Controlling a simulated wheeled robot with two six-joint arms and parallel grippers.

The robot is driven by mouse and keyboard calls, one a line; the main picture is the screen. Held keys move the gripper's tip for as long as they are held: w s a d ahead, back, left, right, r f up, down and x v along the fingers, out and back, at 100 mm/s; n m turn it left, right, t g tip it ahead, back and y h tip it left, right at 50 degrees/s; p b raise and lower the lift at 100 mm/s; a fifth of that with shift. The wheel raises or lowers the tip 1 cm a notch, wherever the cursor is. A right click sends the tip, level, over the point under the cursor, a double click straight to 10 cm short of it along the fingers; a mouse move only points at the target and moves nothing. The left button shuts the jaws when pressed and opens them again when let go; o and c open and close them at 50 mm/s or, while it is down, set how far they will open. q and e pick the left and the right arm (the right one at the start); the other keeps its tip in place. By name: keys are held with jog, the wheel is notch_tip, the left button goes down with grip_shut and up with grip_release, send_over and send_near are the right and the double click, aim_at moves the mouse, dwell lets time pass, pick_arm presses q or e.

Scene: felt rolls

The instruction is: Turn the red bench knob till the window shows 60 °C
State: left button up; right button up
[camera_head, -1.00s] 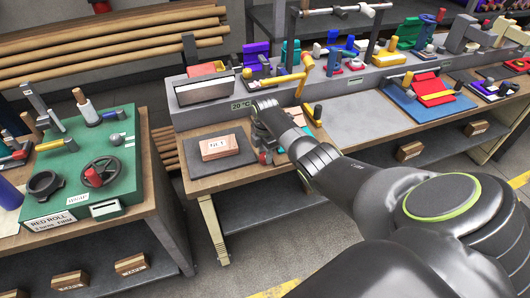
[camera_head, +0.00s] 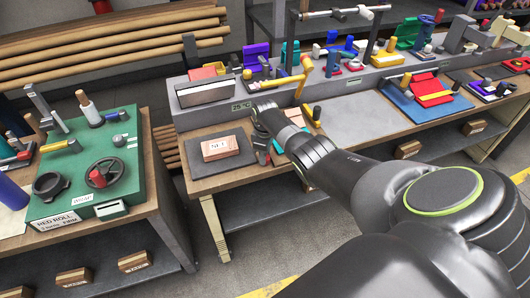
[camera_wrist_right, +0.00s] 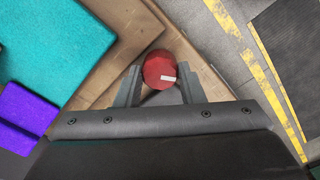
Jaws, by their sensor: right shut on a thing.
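The red knob (camera_wrist_right: 158,66) shows in the right wrist view as a round red cap with a white mark near its lower right edge. My right gripper (camera_wrist_right: 159,82) is shut on it, with one grey finger on each side. In the head view my right gripper (camera_head: 262,148) points down at the front edge of the middle bench, and my arm hides most of the knob. The small temperature window (camera_head: 241,105) is on the grey raised shelf front behind the gripper. Its digits are too small to read surely. My left gripper is not in view.
A labelled brick (camera_head: 217,148) lies on a dark pad left of the gripper. A yellow-handled tool (camera_head: 304,77) stands behind. A green station with a handwheel (camera_head: 104,172) is on the left bench. A bare grey mat (camera_head: 352,116) lies to the right.

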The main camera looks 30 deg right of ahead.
jog(key=m, duration=0.4)
jog(key=shift+m+p, duration=0.4)
dwell(0.4)
jog(key=o, duration=1)
jog(key=shift+r, duration=0.1)
jog(key=shift+r+p, duration=0.35)
jog(key=shift+r, duration=0.25)
notch_tip(320, 180, up, 5)
jog(key=shift+r+p, duration=0.1)
jog(key=shift+p, duration=0.3)
notch_tip(320, 180, up, 11)
jog(key=b, duration=0.1)
jog(key=shift+b, duration=0.3)
